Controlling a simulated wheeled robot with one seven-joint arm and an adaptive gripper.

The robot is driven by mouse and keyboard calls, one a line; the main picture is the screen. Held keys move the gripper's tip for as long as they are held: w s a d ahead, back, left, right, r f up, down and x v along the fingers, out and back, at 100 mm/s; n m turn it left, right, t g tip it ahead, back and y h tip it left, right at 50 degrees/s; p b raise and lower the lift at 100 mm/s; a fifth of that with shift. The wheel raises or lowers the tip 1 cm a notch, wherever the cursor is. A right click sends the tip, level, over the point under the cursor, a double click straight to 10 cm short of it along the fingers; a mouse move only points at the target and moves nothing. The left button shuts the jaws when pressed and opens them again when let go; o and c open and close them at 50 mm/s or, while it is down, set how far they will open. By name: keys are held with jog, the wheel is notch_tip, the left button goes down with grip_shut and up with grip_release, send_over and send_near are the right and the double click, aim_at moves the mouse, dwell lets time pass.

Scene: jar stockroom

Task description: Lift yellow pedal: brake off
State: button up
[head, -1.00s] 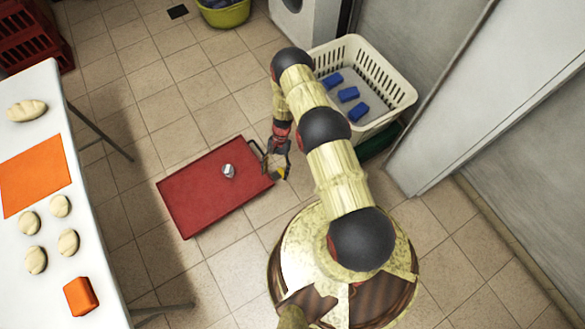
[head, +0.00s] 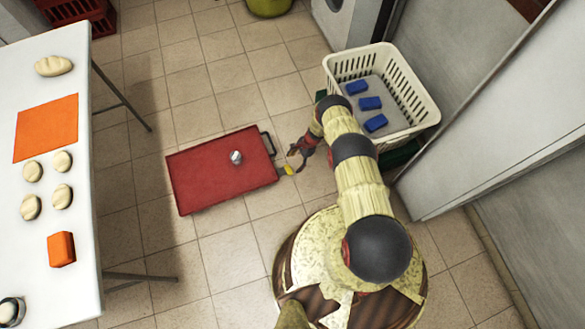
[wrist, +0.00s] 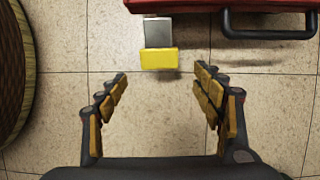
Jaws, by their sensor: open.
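The yellow pedal (head: 288,170) sticks out on a short grey arm from the right edge of a red flat cart (head: 210,192) on the floor. In the wrist view the pedal (wrist: 160,59) lies ahead of my gripper, roughly centred between the fingers and beyond their tips. My gripper (head: 298,155) is open and empty, beside the pedal and apart from it. In the wrist view both fingers of my gripper (wrist: 162,84) are spread wide over bare tiles. A small silvery item (head: 236,157) sits on the cart.
A black handle (head: 268,142) juts from the cart beside the pedal. A cream basket (head: 408,98) with blue blocks stands at the upper right. A white table (head: 88,200) with loaves and orange items is at left. Tiles below the cart are clear.

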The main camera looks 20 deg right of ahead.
aim_at(290, 169)
jog(key=b+x, duration=0.2)
jog(key=x, duration=0.4)
jog(key=shift+s, duration=0.1)
jog(key=shift+c, duration=1.3)
jog(key=c, duration=1.4)
jog(key=shift+r, duration=0.15)
jog(key=shift+c, duration=0.2)
